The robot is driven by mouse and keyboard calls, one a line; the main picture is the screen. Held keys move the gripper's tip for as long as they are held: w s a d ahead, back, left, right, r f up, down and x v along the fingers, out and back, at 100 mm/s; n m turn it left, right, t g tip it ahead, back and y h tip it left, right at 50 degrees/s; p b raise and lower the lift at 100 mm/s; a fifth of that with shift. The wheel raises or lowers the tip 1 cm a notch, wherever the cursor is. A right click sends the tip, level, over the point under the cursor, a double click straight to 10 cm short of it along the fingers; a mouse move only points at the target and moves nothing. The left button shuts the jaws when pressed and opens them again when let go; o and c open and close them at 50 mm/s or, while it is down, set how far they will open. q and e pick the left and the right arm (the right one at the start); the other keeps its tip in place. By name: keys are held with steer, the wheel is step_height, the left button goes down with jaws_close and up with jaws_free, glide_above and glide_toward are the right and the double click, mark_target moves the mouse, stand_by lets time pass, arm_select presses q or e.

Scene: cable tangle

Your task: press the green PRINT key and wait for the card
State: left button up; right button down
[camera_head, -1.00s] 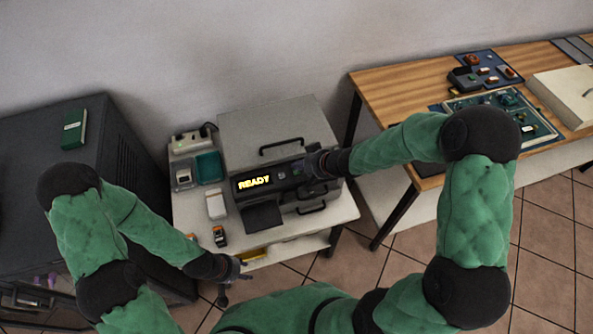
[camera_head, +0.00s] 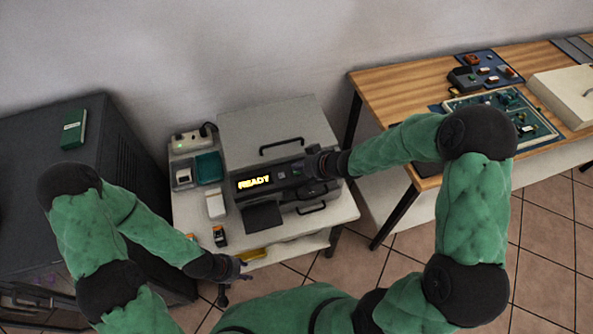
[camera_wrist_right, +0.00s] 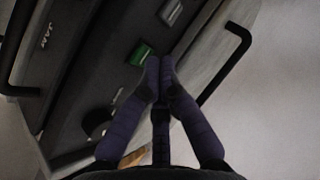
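The dark printer front (camera_head: 262,196) carries a lit display (camera_head: 253,181) reading READY in yellow. In the right wrist view the green key (camera_wrist_right: 140,54) sits on the dark panel, with a pale grey key (camera_wrist_right: 171,12) further up. My right gripper (camera_head: 304,170) is over the panel's right part. In its wrist view the fingertips of my right gripper (camera_wrist_right: 160,62) are together and empty, just right of the green key. I cannot tell whether they touch the panel. My left gripper (camera_head: 238,277) hangs in front of the printer's table, away from the printer; its finger opening is unclear.
Black handles (camera_head: 282,146) stick up from the printer. A teal tray (camera_head: 208,167) and a white box (camera_head: 215,204) stand on its left. A dark cabinet (camera_head: 120,150) is at left, a wooden bench (camera_head: 400,90) at right. No card is visible.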

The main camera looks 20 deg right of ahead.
mark_target(299, 172)
steer(key=shift+f, duration=0.35)
stand_by(0.6)
stand_by(0.3)
steer(key=shift+r+p, duration=0.75)
steer(key=shift+p, duration=0.15)
step_height(299, 172, up, 5)
steer(key=p, duration=0.5)
steer(key=shift+r+p, duration=0.1)
steer(key=shift+p, duration=0.3)
stand_by(0.5)
